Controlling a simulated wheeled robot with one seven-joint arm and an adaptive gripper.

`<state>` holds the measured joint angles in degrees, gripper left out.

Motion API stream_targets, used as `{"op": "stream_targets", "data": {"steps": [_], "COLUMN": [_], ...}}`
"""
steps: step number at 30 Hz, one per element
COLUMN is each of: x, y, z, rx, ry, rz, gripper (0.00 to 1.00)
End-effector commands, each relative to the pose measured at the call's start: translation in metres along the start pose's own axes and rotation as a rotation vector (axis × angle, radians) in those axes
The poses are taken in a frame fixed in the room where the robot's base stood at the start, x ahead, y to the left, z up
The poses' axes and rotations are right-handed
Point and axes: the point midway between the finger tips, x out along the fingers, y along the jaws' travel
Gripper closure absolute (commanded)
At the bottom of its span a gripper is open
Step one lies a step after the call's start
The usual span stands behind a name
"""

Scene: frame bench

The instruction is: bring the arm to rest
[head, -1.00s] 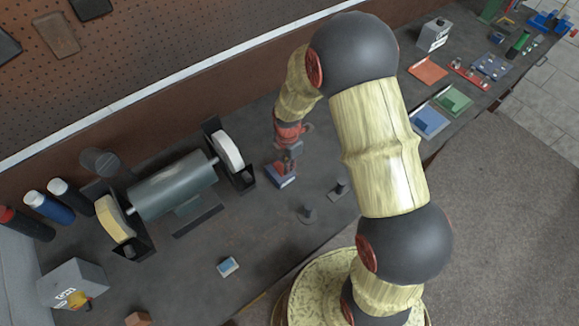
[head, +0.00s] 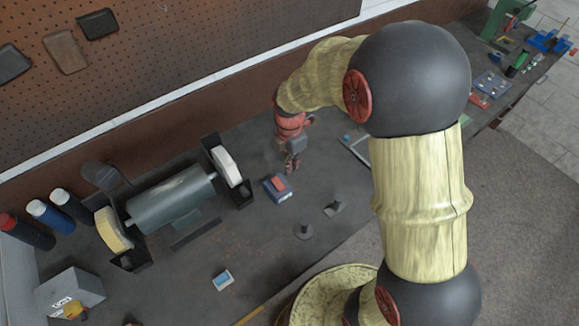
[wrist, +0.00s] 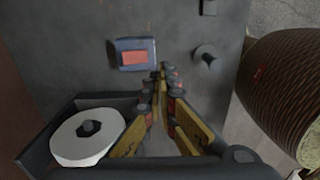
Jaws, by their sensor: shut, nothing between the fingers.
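My gripper (head: 292,168) hangs over the bench just behind a small blue block with a red top (head: 278,188). In the wrist view its fingers (wrist: 161,72) are close together with nothing between them. The blue and red block also shows in the wrist view (wrist: 135,56), to the left of the fingertips and apart from them. My arm reaches over the bench from the right, bent at a high elbow.
A bench grinder (head: 172,202) with two pale wheels stands left of my gripper; one wheel (wrist: 88,137) is close in the wrist view. Bottles (head: 50,215) and a grey box (head: 70,292) are at left.

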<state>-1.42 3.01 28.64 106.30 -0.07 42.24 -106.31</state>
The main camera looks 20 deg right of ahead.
Motion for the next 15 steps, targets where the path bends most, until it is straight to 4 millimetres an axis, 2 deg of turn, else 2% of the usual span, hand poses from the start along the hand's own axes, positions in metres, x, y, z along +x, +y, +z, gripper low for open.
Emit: {"op": "stream_targets", "data": {"steps": [11,15], "x": [0.0003,0.0004], "y": [0.0002,-0.0002], "z": [0.0,-0.0002], "rx": [0.002,0.077], "ry": [0.0,0.0], "rz": [0.0,-0.001], "gripper": [1.0,1.0]}}
